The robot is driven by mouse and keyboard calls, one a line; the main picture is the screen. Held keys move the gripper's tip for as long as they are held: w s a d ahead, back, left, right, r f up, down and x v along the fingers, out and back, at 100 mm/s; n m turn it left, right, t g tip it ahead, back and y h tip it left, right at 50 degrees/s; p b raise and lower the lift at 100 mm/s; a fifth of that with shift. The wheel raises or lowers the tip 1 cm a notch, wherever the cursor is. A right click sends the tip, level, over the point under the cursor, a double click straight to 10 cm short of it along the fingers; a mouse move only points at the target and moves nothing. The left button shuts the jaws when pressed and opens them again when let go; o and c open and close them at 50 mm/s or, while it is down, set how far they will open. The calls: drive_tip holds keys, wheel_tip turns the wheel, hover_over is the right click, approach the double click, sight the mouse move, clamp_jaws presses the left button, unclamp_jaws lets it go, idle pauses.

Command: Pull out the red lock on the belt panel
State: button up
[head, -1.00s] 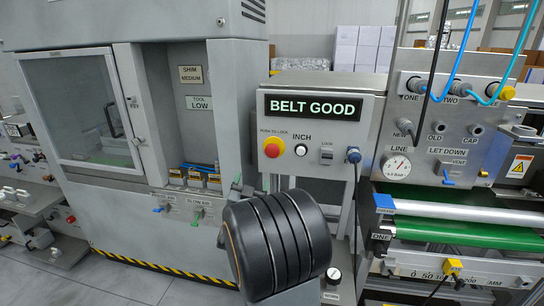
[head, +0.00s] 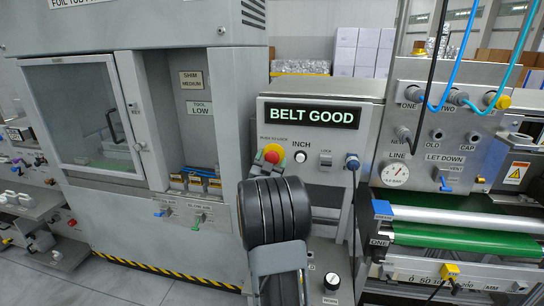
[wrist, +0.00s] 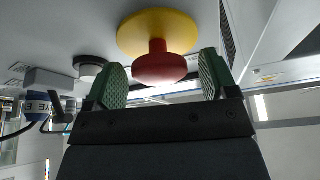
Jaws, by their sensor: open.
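The red lock (head: 271,156) is a round red knob on a yellow disc at the left of the belt panel (head: 330,150), under a green "BELT GOOD" display. In the wrist view the red knob (wrist: 159,65) stands out from its yellow disc (wrist: 160,22) on a short red stem. My gripper (wrist: 163,66) is open and empty, with one green-padded finger on each side of the knob and gaps visible at both sides. I cannot tell how deep the knob sits between the fingers. In the head view my arm hides most of the gripper.
A white inch button (head: 300,155), a lock switch (head: 326,158) and a blue knob (head: 352,161) lie right of the lock. The inch button also shows in the wrist view (wrist: 90,68), left of the fingers. A grey cabinet (head: 170,120) stands to the left.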

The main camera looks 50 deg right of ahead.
drive_tip(key=shift+w+d+r, duration=0.2)
drive_tip(key=shift+w+d, duration=0.05)
drive_tip(key=shift+d, duration=0.3)
